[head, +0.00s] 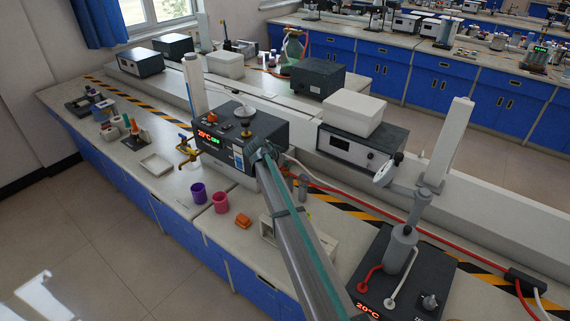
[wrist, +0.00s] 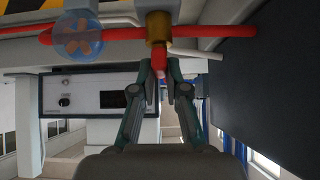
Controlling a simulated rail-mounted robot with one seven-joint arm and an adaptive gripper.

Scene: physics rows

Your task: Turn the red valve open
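The valve's red handle (wrist: 159,66) hangs below a brass valve body (wrist: 158,28) on a red pipe (wrist: 205,31) in the wrist view. My gripper (wrist: 159,72) has its two fingers leaning inward, one on each side of the end of the handle. The fingertips look closed on it, with little or no gap showing. In the head view my arm reaches from the lower right to the bench, and my gripper (head: 262,152) is mostly hidden by the arm. I cannot make out the valve there.
A clear round flow indicator (wrist: 78,35) sits on the pipe beside the valve. A dark instrument box (wrist: 265,70) stands close on the right.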

